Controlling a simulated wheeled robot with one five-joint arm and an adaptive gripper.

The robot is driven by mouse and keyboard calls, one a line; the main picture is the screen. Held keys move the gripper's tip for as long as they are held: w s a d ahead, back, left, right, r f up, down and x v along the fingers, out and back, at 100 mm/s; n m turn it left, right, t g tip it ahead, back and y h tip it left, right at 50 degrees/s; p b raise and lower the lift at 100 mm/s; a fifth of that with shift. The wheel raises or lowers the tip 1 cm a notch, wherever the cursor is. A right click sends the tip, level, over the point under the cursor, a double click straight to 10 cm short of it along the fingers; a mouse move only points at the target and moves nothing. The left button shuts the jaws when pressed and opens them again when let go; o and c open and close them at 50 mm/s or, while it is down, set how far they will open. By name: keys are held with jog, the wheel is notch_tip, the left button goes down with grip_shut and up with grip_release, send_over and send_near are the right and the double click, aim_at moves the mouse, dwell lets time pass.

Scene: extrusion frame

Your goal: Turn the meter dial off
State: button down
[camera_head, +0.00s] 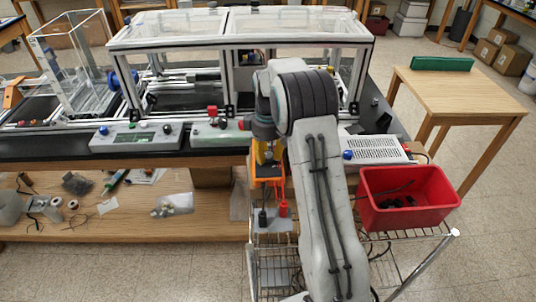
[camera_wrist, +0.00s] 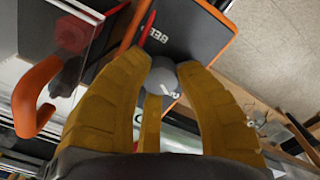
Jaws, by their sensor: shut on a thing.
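The meter (camera_head: 257,170) has an orange case and stands upright at the bench's front edge, partly hidden by my arm. In the wrist view its dark face (camera_wrist: 190,35) carries light lettering, partly cut off. The meter dial (camera_wrist: 163,80) is a round grey knob with a pale mark; I cannot read its setting. My gripper (camera_wrist: 163,70) has yellow fingers closed around the dial from the sides. In the head view my gripper (camera_head: 266,153) shows only as a bit of yellow in front of the meter. A black plug (camera_head: 262,218) and a red plug (camera_head: 283,208) sit below the meter.
A control box with a display (camera_head: 135,137) and a box with a red button (camera_head: 220,132) lie left of the meter. A white vented box (camera_head: 375,150) and a red bin (camera_head: 408,205) are to the right. A clear-walled extrusion frame (camera_head: 180,40) stands behind.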

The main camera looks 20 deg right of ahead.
aim_at(267, 154)
jog(key=shift+f, duration=0.1)
dwell(0.4)
jog(key=c, duration=0.9)
grip_release()
jog(key=shift+o, duration=0.2)
notch_tip(267, 154, up, 12)
dwell(0.3)
